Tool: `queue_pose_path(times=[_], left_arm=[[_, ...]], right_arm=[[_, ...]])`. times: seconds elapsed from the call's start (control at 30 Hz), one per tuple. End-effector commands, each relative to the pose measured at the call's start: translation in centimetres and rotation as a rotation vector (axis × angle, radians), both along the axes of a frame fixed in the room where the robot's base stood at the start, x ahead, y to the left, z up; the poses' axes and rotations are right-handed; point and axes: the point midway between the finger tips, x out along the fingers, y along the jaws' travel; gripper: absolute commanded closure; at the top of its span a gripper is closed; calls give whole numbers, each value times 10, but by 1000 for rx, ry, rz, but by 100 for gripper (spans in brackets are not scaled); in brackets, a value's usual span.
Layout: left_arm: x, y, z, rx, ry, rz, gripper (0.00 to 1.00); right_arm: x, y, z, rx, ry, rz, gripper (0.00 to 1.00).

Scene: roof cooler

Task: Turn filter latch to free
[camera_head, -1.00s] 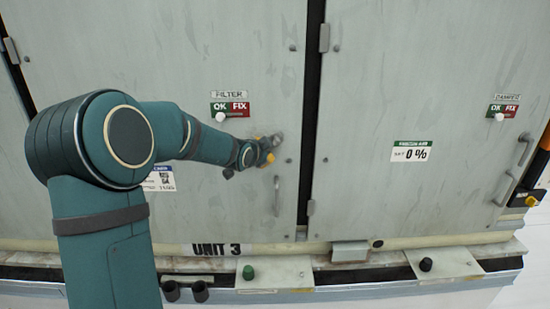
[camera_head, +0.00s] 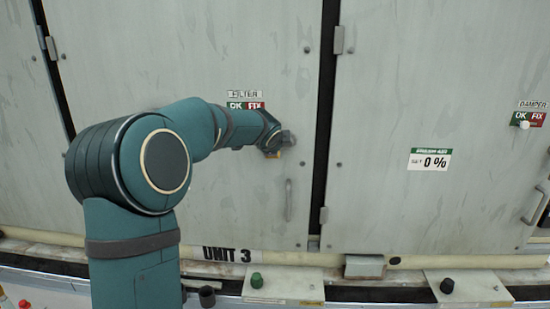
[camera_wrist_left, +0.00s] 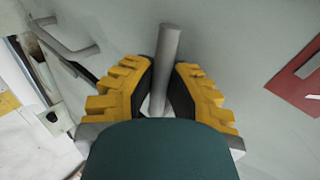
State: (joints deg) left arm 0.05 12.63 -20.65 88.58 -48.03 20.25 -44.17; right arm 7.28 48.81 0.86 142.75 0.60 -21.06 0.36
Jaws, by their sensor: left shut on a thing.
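The filter latch is a grey rod-like lever on the FILTER door (camera_head: 200,60). In the left wrist view the latch (camera_wrist_left: 168,58) stands between the yellow-padded fingers of my left gripper (camera_wrist_left: 160,88), which is shut on it. In the head view the gripper (camera_head: 274,153) is at the door's right side, just below and right of the OK/FIX plate, and the grey latch end (camera_head: 289,138) shows beside it. My forearm and wrist hide part of the latch and the plate. My right gripper is not in view.
A vertical door handle (camera_head: 288,200) is below the latch; it also shows in the left wrist view (camera_wrist_left: 62,42). A dark gap separates this door from the right door (camera_head: 430,80). A ledge with green (camera_head: 257,281) and black (camera_head: 447,286) knobs runs below.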

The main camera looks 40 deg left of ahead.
Motion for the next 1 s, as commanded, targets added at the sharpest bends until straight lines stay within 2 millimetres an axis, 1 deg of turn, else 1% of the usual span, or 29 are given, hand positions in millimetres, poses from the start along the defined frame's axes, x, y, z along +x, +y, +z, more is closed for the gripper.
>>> queue_pose_path(times=[0.03,0.2,0.77,0.8,0.83,1.0], left_arm=[[1,-1,1,20,8,-3,100],[0,0,4,65,40,-2,100],[0,-1,6,87,56,-3,100],[0,-1,6,87,56,-3,75],[1,-1,6,87,57,-3,71],[0,0,6,86,58,-2,71]], right_arm=[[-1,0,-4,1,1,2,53],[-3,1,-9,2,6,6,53],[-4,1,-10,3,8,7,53],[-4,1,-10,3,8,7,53],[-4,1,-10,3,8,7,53],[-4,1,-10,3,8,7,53]])
